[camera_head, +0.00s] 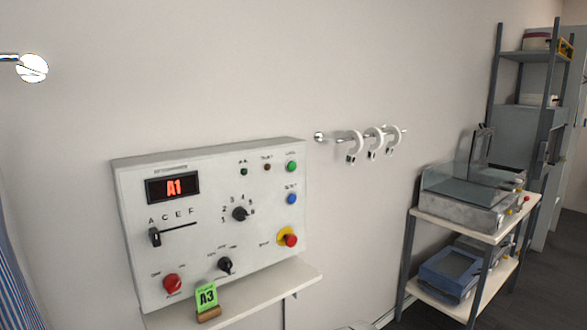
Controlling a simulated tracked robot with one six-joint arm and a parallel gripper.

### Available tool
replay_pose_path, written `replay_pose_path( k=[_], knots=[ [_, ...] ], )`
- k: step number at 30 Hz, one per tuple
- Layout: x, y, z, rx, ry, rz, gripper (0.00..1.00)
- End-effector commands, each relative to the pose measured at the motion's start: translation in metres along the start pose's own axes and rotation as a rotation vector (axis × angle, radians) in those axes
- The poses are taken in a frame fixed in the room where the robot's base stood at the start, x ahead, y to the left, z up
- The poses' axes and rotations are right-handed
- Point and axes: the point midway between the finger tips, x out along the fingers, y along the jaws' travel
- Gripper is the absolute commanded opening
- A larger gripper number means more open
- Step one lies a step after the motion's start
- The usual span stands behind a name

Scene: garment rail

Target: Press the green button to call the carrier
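The green button (291,166) is a round button at the upper right corner of a white control panel (130,210) on the wall. Nothing covers it. A blue button (291,199) sits below it, and a red button on a yellow base (290,240) is lower still. A red display (173,188) at the panel's upper left reads A1. Several white rings or clips hang on a short metal rail (352,138) on the wall right of the panel. No carrier can be made out for certain. My gripper is not in view.
A shelf (255,292) below the panel bears a green card (206,297) reading A3. The panel also has a slider (155,237), two black knobs and a red knob (172,284). A rack with machines (465,210) stands at right. Striped blue cloth (15,280) hangs at the left edge.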

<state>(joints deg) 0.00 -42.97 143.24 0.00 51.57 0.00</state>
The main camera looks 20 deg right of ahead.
Motion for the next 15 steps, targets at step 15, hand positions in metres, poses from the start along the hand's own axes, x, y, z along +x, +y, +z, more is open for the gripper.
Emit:
replay_pose_path(
  k=[15],
  knots=[
    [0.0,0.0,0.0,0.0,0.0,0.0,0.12]
  ],
)
